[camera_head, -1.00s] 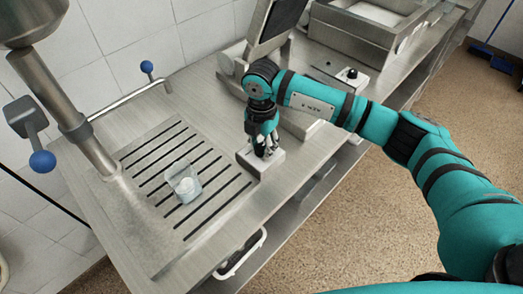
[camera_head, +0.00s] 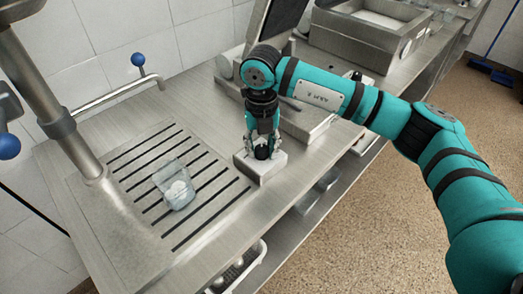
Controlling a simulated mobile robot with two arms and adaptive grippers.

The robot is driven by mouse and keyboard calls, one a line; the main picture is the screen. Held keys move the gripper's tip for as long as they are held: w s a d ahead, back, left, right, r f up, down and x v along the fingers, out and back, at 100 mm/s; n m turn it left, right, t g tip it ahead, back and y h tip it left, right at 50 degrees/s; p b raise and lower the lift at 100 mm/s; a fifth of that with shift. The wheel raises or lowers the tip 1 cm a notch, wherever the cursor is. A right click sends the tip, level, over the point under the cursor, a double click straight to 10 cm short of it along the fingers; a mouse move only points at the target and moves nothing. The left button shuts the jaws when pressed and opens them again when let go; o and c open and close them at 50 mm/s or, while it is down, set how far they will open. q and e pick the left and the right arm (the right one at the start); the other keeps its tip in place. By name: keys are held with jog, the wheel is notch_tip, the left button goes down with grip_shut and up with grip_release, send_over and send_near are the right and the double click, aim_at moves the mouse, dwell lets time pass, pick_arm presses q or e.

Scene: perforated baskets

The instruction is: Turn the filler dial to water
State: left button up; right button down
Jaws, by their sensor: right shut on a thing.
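The filler dial (camera_head: 262,153) is a small black knob on top of a pale box (camera_head: 269,171) on the steel counter, right of the slotted drain. My right gripper (camera_head: 262,149) points down over the box with its fingers closed around the dial. The fingers hide much of the knob, so its pointer and any markings cannot be read. The filler (camera_head: 58,118) is a thick steel column at the left with a thin spout (camera_head: 118,96) and blue-ended handles. My left gripper is out of view.
A clear container (camera_head: 175,192) with white contents stands on the slotted drain (camera_head: 205,173). A dark-screened device (camera_head: 276,27) stands behind my right arm. A steel basin (camera_head: 350,42) is at the back right. The counter's front edge runs just before the dial box.

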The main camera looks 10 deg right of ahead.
aim_at(262, 148)
jog(key=shift+r+n, duration=0.1)
jog(key=shift+n, duration=0.2)
dwell(0.4)
jog(key=c, duration=0.9)
grip_release()
jog(key=shift+c, duration=0.2)
notch_tip(262, 148, up, 12)
